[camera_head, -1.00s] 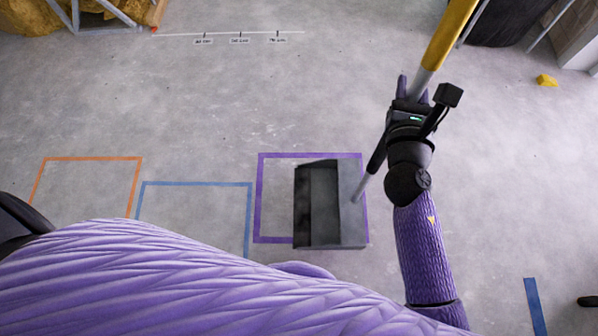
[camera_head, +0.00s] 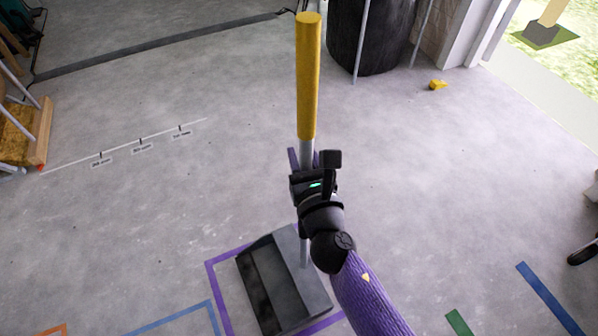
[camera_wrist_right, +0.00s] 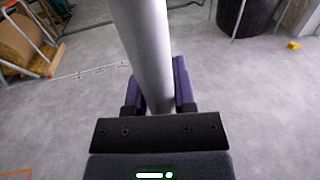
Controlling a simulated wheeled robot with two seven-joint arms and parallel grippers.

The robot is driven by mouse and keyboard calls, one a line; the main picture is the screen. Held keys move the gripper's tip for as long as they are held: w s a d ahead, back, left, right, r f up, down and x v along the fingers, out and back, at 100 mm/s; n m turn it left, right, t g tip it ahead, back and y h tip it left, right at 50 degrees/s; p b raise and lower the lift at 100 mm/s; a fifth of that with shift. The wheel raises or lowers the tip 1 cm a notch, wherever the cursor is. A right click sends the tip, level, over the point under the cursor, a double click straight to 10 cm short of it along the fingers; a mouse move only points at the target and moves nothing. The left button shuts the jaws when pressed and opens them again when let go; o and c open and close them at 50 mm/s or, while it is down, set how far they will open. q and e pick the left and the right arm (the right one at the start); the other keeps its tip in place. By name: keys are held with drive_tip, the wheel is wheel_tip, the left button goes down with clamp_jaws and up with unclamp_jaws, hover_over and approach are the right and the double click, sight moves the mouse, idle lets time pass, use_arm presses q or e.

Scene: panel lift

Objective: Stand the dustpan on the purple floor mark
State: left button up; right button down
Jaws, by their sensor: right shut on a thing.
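The dustpan has a dark grey pan (camera_head: 287,281) and a long upright handle with a yellow grip (camera_head: 308,75). The pan is at the purple floor mark (camera_head: 217,283), covering much of its inside and reaching over toward its right side. I cannot tell whether the pan touches the floor. My right gripper (camera_head: 304,160) is shut on the grey handle shaft below the yellow grip. The right wrist view shows the shaft (camera_wrist_right: 146,45) between the purple fingers. My left gripper is not in view.
A blue outline (camera_head: 208,306) lies left of the purple one, with an orange outline (camera_head: 50,330) beyond it. Blue tape (camera_head: 548,298) and green tape (camera_head: 459,323) lie at the right. A black bin (camera_head: 370,35) stands at the back. The floor between is clear.

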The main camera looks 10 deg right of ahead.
wheel_tip(320, 180, down, 2)
drive_tip(key=shift+f+b, duration=0.15)
drive_tip(key=shift+b, duration=0.25)
drive_tip(key=shift+r, duration=0.4)
drive_tip(key=shift+c, duration=2.2)
unclamp_jaws()
use_arm(q)
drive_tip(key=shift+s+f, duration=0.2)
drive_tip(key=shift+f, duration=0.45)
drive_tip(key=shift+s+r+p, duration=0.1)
drive_tip(key=shift+p, duration=0.2)
use_arm(e)
drive_tip(key=shift+s, duration=0.15)
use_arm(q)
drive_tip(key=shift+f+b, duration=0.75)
use_arm(e)
drive_tip(key=s+d, duration=0.1)
drive_tip(key=s, duration=1)
drive_tip(key=shift+s+d, duration=0.2)
drive_tip(key=shift+s, duration=0.15)
